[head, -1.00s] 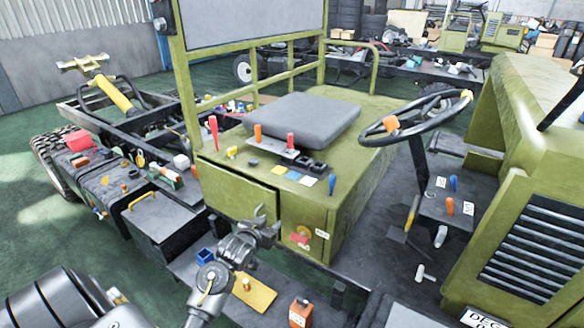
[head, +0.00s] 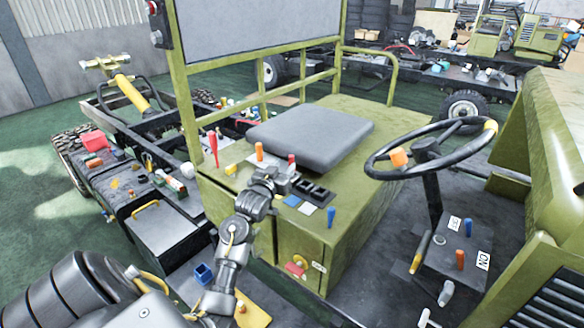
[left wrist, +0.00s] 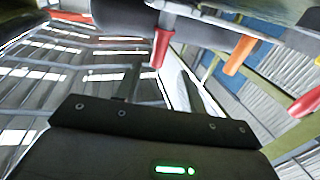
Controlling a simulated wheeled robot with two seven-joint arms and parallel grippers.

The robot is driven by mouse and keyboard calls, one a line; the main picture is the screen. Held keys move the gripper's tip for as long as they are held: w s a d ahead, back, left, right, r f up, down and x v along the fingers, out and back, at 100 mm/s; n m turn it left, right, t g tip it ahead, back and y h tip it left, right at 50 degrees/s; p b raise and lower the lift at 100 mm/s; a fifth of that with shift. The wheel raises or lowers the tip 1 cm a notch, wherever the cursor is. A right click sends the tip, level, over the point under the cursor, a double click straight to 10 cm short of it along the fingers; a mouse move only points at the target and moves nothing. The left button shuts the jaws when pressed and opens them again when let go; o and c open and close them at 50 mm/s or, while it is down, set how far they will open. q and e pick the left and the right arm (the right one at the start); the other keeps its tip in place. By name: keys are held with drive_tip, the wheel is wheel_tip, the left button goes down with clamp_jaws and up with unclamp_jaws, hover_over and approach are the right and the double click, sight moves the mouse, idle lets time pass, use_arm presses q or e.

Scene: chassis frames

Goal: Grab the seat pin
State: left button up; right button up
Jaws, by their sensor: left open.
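Small pins and levers stand on the green seat box in front of the grey seat (head: 312,136). Nothing marks which is the seat pin. A short red pin (head: 291,160) is closest to my left gripper (head: 268,177), with an orange pin (head: 259,151) and a tall red lever (head: 213,148) further left. My left gripper is open, just in front of the red pin, and hides part of the panel. In the left wrist view, the red pin (left wrist: 161,45) hangs nearest, then the orange pin (left wrist: 238,55), then the tall lever (left wrist: 304,102). My right gripper is not in view.
The steering wheel (head: 430,150) stands to the right. A blue pin (head: 331,217) stands at the box's front edge. Black switches (head: 312,190) sit right of the gripper. A green rail frame (head: 262,85) rises behind the seat.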

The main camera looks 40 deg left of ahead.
sight(290, 161)
use_arm(q)
drive_tip(key=shift+w+a, duration=0.1)
drive_tip(key=shift+w, duration=0.55)
drive_tip(key=p+x, duration=0.3)
drive_tip(key=x, duration=0.1)
drive_tip(key=shift+w+f, duration=0.1)
drive_tip(key=shift+w, duration=0.35)
clamp_jaws()
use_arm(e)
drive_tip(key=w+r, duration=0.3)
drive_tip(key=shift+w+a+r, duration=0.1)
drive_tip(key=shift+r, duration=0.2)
